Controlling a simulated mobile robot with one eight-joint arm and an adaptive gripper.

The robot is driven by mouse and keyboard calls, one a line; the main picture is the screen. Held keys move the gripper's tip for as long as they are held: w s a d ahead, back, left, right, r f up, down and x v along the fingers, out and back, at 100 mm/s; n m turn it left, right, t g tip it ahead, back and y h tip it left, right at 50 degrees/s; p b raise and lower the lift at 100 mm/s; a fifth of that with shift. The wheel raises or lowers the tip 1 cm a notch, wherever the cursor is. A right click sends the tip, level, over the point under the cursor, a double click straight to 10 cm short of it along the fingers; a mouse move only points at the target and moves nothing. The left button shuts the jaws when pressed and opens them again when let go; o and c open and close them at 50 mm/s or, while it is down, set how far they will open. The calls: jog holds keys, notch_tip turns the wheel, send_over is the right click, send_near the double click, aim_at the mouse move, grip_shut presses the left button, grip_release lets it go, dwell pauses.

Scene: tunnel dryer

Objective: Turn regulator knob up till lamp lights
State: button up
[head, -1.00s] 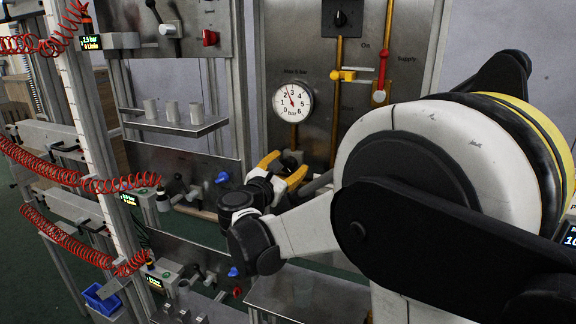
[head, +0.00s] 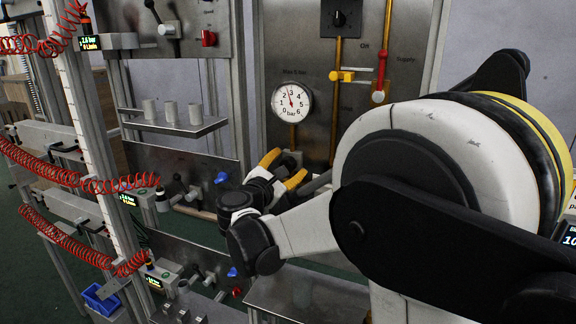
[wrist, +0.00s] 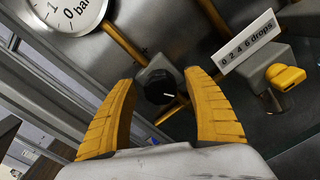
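The dark regulator knob (wrist: 158,88) with a white mark sits on the panel in the wrist view. My gripper (wrist: 160,76) is open, with one yellow finger on each side of the knob and visible gaps to it. In the head view my gripper (head: 284,166) is at the panel below the round gauge (head: 291,102), whose needle points nearly straight up, between 2 and 3 bar. The knob is mostly hidden by the gripper there. I cannot make out a lit lamp.
A yellow valve handle (head: 342,76) and a red lever (head: 382,68) sit on the panel to the upper right. A shelf with white cylinders (head: 172,112) is at left. In the wrist view a yellow knob (wrist: 286,76) stands beside a drops scale (wrist: 246,42).

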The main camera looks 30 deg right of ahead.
jog(key=v, duration=1.2)
jog(key=s+d+f+m+g+y+b, duration=0.25)
jog(key=s+f+m+y, duration=0.35)
jog(key=s+f+m, duration=0.4)
jog(key=s+a+f+m+g+y+b, duration=0.1)
jog(key=s+a+f+m+y+b, duration=0.2)
jog(key=s+a+f+m+y, duration=0.5)
jog(key=s+a+f, duration=0.2)
jog(key=a, duration=0.1)
jog(key=shift+a+m, duration=0.15)
jog(key=shift+m, duration=0.25)
